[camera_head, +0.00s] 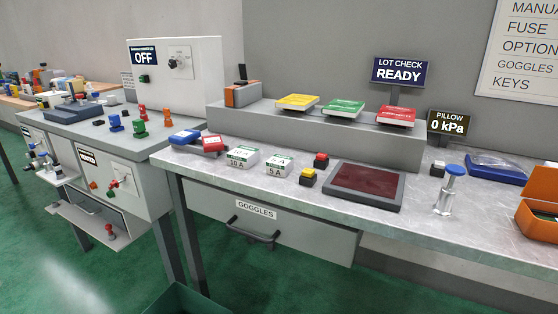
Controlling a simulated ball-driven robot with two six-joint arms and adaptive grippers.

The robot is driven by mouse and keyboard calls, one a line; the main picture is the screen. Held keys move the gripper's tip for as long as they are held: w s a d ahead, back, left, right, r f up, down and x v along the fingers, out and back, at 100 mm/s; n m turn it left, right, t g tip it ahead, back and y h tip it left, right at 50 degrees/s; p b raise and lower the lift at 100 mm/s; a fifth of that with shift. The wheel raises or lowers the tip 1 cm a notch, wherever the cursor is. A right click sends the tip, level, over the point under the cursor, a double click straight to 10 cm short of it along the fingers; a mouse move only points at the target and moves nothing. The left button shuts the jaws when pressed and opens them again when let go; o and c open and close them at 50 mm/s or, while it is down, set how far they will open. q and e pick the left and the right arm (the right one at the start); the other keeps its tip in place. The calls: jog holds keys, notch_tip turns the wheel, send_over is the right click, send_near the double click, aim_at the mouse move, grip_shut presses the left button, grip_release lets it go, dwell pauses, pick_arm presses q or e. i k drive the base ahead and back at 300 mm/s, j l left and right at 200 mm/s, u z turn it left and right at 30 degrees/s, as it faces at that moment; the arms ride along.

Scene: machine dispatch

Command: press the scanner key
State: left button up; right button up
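A flat dark red panel in a grey frame (366,186) lies on the metal bench and looks like a scanner plate. Just left of it are a red push button (321,160) on a dark base and a yellow push button (308,177) in front of it. A pale grey button (438,168) stands farther right, below the pillow display. I see no label on any button, so I cannot tell which is the scanner key. The lot check sign (398,70) reads READY. Neither gripper is in view.
Two fuse boxes (242,156) and blue and red cases sit left of the buttons. A blue-topped metal post (447,190) and orange box (540,208) stand right. A goggles drawer (262,222) is below the bench top.

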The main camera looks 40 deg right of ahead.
aim_at(320, 156)
jog(key=z, duration=1.6)
